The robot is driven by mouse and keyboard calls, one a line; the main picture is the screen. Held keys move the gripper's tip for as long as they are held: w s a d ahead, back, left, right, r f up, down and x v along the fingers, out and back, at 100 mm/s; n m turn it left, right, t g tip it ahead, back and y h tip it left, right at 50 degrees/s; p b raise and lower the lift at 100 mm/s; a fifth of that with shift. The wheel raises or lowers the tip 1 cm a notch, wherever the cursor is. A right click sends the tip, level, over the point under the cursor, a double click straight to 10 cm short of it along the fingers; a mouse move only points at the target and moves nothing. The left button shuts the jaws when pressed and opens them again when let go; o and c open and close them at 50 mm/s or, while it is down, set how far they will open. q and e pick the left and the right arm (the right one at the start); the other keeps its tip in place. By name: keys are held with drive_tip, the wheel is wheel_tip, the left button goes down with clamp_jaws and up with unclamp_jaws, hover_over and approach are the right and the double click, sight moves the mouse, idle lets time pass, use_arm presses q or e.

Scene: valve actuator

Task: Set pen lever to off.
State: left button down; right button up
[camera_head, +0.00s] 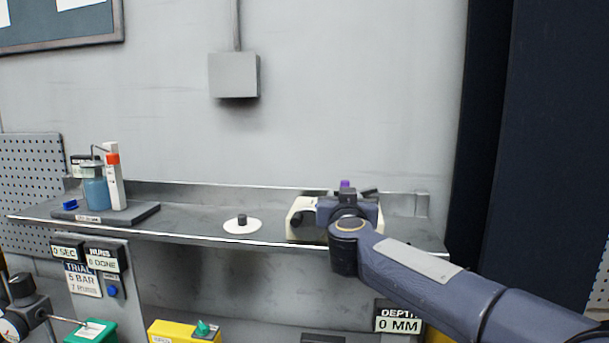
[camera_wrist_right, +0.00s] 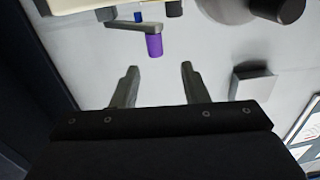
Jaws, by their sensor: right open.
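The lever, a grey arm (camera_wrist_right: 130,27) with a purple grip (camera_wrist_right: 154,46), shows in the right wrist view. It is attached at a cream unit (camera_wrist_right: 80,5) at the top edge. In the head view the cream unit (camera_head: 301,219) sits on the shelf, partly hidden by my right wrist, and a bit of purple (camera_head: 345,184) shows above the wrist. My right gripper (camera_wrist_right: 159,68) is open and empty. Its fingers point toward the purple grip, which appears just beyond the gap between the fingertips. I cannot tell any contact. My left gripper is not in view.
The shelf (camera_head: 190,222) has a white disc (camera_head: 242,226) with a dark knob left of the unit. A blue bottle (camera_head: 96,191) stands on a dark base at the far left. A grey wall box (camera_head: 234,75) is above. A dark panel (camera_head: 545,150) stands at right.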

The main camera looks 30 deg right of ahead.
sight(345, 181)
drive_tip(key=shift+m+g+h, duration=0.3)
drive_tip(key=shift+g+h, duration=0.3)
drive_tip(key=shift+x, duration=4.7)
drive_tip(key=shift+r, duration=0.15)
clamp_jaws()
